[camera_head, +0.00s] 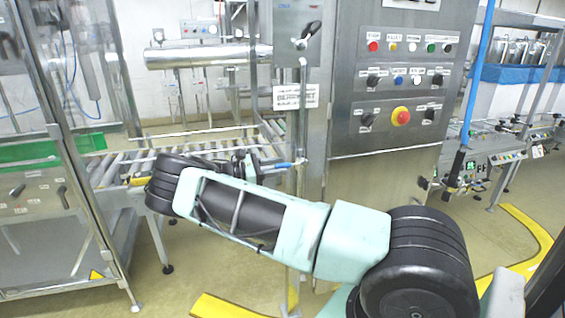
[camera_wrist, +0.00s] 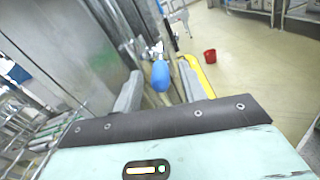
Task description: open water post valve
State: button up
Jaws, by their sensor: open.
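The water post valve has a blue handle (camera_head: 284,165) that sticks out to the left from a thin vertical pipe (camera_head: 303,125). In the wrist view the rounded end of the blue handle (camera_wrist: 160,75) shows between the two grey fingers of my gripper (camera_wrist: 163,80). The fingers are open, one on each side, with visible gaps to the handle. In the head view my gripper (camera_head: 250,165) is just left of the handle, partly hidden by my own wrist. Metal fittings (camera_wrist: 152,50) show behind the handle.
A steel control cabinet (camera_head: 345,120) with buttons and a red emergency knob (camera_head: 401,116) stands right of the pipe. A roller conveyor (camera_head: 115,170) runs behind my arm at the left.

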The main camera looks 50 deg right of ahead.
aim_at(292, 164)
jog(key=shift+x, duration=1.15)
